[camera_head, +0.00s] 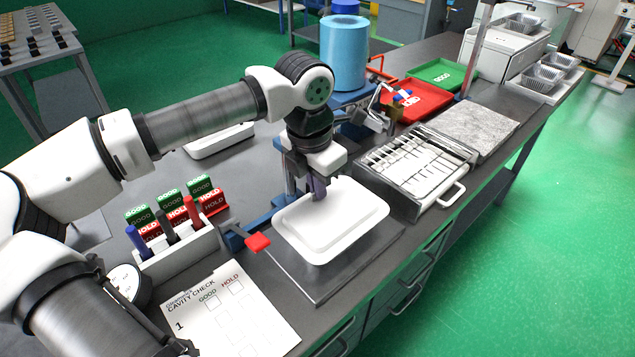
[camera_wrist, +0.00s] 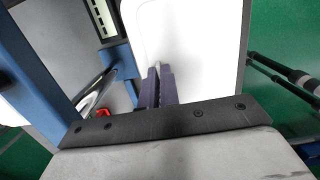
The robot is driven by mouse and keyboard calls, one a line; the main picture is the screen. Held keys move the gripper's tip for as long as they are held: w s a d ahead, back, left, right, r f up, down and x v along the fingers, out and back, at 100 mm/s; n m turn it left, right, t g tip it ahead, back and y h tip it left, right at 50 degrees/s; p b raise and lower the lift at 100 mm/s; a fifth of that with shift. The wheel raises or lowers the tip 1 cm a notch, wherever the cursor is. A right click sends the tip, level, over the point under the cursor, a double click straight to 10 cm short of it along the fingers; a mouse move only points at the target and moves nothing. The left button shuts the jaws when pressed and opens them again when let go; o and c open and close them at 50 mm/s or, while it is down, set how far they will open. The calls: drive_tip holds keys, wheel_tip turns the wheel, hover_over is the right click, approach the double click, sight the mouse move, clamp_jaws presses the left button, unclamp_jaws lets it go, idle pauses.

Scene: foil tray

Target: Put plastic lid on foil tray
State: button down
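The white plastic lid (camera_head: 345,228) is a rounded rectangle with a raised middle, lying level over a dark plate at the bench's front edge. My gripper (camera_head: 320,194) points down onto the lid's top, behind its centre. In the wrist view the lid (camera_wrist: 205,45) fills the upper middle, and my gripper's purple fingers (camera_wrist: 158,75) are close together with a small pale bit between their tips. They look shut on a small part of the lid. I cannot make out a foil tray beneath the lid. Foil trays (camera_head: 543,76) stand at the back right.
A blue press frame (camera_head: 290,180) stands just behind the lid, with a red-tipped lever (camera_head: 258,243) to its left. A pen holder (camera_head: 180,252) and a check sheet (camera_head: 230,318) lie front left. A tool case (camera_head: 415,165) and stone slab (camera_head: 475,127) lie right.

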drive_tip(key=c, duration=1.6)
unclamp_jaws()
drive_tip(key=shift+o, duration=0.2)
drive_tip(key=shift+r, duration=0.1)
wheel_tip(320, 180, up, 14)
drive_tip(key=s+a+b, duration=0.1)
drive_tip(key=shift+f, duration=0.25)
drive_tip(key=shift+s, duration=0.15)
